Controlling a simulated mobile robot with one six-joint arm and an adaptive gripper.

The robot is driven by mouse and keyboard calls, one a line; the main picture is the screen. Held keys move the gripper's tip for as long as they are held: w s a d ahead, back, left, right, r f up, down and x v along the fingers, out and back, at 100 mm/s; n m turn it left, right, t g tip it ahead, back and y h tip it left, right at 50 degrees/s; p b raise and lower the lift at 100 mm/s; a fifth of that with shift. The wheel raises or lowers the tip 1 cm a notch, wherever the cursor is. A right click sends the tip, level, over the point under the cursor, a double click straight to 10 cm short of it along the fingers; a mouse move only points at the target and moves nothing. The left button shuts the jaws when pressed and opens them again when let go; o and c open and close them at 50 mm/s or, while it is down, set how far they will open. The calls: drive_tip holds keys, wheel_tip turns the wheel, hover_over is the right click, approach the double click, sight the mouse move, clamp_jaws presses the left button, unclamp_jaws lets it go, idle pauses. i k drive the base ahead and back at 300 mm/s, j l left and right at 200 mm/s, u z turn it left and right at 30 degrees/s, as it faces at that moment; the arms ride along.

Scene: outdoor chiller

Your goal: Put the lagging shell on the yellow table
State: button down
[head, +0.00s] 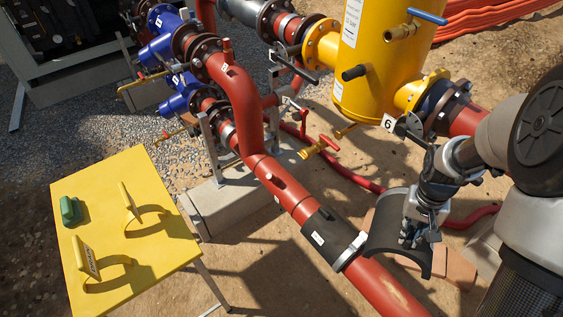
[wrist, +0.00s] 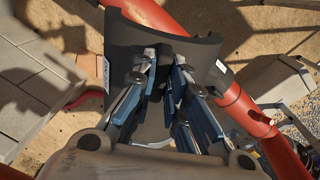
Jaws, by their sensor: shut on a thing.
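The lagging shell (head: 384,236) is a dark grey half-cylinder. My gripper (head: 411,236) is shut on it, at the right of the head view. It hangs close beside the red pipe (head: 385,289); I cannot tell if they touch. The yellow table (head: 150,249) stands at the lower left of the head view, well apart from the shell.
A black sleeve (head: 325,236) with a light band wraps the red pipe between my gripper and the table.

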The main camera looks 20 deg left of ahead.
sight(121, 179)
drive_tip(key=i+j+u, duration=0.2)
drive_tip(key=u, duration=0.25)
drive_tip(key=i+u, duration=0.3)
drive_tip(key=u, duration=0.2)
drive_tip(key=i+u, duration=0.3)
drive_tip(key=u, duration=0.15)
drive_tip(key=i+l+u, duration=0.1)
drive_tip(key=i+u, duration=0.2)
drive_tip(key=u, duration=0.2)
drive_tip(key=i+l+u, duration=0.2)
drive_tip(key=u, duration=0.25)
drive_tip(key=i+l+u, duration=0.25)
drive_tip(key=u, duration=0.25)
drive_tip(key=i+l+u, duration=0.1)
drive_tip(key=l+u, duration=0.35)
